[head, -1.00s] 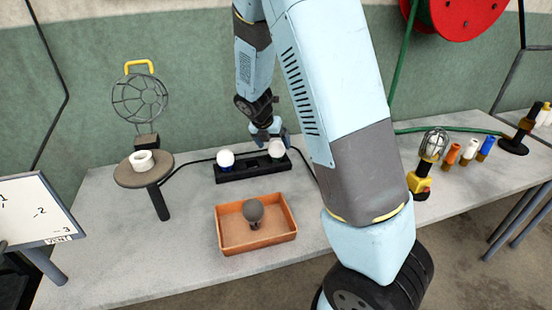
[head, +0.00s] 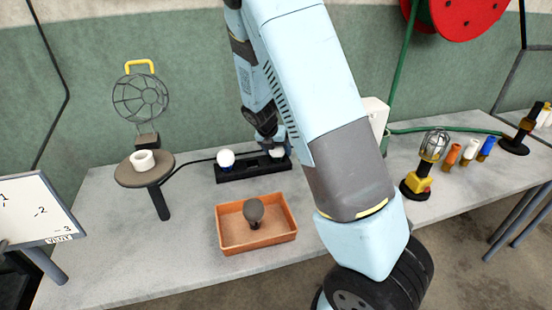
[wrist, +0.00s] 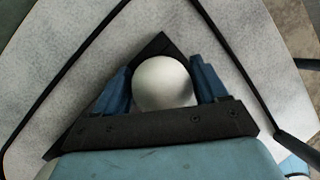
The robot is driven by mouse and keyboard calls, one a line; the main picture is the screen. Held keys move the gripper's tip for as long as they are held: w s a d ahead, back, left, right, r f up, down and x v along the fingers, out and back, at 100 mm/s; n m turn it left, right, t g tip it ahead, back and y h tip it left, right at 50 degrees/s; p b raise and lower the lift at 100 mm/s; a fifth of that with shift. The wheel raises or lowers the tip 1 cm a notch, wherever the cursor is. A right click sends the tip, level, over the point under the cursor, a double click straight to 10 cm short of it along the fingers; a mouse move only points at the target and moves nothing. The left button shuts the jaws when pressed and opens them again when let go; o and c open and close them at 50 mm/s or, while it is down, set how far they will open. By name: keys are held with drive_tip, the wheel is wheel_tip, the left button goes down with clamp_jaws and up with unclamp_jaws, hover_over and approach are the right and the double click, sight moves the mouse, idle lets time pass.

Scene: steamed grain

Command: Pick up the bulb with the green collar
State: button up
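A white bulb (wrist: 163,84) stands in the right part of a black rack (head: 232,175). In the wrist view its round globe lies between the two blue fingers of my gripper (wrist: 162,66), with narrow gaps at the tips. My gripper is open around the globe, and I cannot see firm contact. In the head view my gripper (head: 276,150) is down over this bulb and partly covers it. The collar of this bulb is hidden now, so I cannot confirm its colour. Another white bulb (head: 225,159), with a blue collar, stands at the rack's left.
An orange tray (head: 228,246) with a dark grey bulb (head: 253,211) lies in front of the rack. A caged lamp (head: 431,150) stands at right.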

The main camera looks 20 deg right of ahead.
drive_tip(key=c, duration=0.7)
